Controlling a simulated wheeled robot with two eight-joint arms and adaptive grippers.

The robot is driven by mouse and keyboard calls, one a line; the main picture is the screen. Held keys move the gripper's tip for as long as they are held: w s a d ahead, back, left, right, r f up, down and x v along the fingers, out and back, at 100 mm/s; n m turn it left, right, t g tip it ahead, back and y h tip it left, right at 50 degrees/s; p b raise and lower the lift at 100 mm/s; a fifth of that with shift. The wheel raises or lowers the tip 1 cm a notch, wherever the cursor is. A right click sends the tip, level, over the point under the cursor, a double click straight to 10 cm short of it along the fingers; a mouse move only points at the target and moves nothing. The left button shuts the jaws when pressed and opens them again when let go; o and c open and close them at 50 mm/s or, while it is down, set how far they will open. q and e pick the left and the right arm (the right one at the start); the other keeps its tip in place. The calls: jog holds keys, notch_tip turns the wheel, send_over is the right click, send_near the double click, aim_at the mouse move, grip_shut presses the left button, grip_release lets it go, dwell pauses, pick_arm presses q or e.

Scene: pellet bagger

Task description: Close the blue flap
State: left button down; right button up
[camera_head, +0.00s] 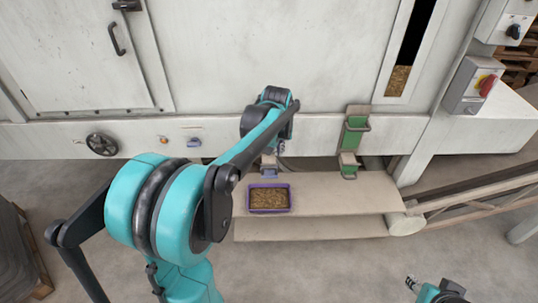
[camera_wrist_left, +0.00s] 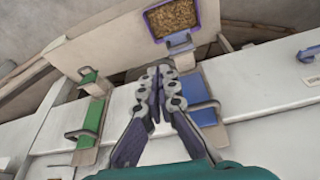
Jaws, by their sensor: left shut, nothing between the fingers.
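The blue flap (camera_wrist_left: 179,39) is at the lower end of the blue chute (camera_wrist_left: 193,88), close to a purple-rimmed tray of brown pellets (camera_wrist_left: 174,18). In the head view the blue flap (camera_head: 268,171) shows below my left wrist, partly hidden by it. My left gripper (camera_wrist_left: 163,72) is shut and empty, its fingertips in front of the chute and just short of the flap in the picture. I cannot tell whether it touches. My right gripper (camera_head: 413,284) is at the bottom right of the head view, small and away from the chute; its jaw state is unclear.
A green chute (camera_head: 355,132) with its own flap (camera_head: 348,164) stands to the right in the head view. The tray (camera_head: 269,198) sits on a beige conveyor (camera_head: 330,202). A switch box (camera_head: 473,85) and a black handwheel (camera_head: 102,144) are on the machine.

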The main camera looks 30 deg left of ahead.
pick_arm(q)
jog(key=n+g+p, duration=0.1)
jog(key=n+p, duration=0.1)
jog(key=p, duration=0.1)
send_over(269, 168)
jog(key=s, duration=0.1)
jog(key=x, duration=0.2)
jog(key=shift+g, duration=0.3)
jog(key=f, duration=0.4)
jog(key=f+b, duration=0.1)
jog(key=f, duration=0.3)
jog(key=w+f+b, duration=0.1)
jog(key=f, duration=0.4)
jog(key=shift+a, duration=0.1)
jog(key=shift+s+f, duration=0.1)
jog(key=shift+f, duration=0.55)
pick_arm(e)
jog(key=shift+s+d+r, duration=0.1)
jog(key=shift+s+r, duration=0.1)
jog(key=shift+r, duration=0.3)
jog(key=shift+s+d+r, duration=0.1)
jog(key=shift+s+r, duration=0.05)
jog(key=shift+r, duration=0.35)
pick_arm(q)
jog(key=shift+s, duration=0.1)
pick_arm(e)
jog(key=shift+f, duration=0.1)
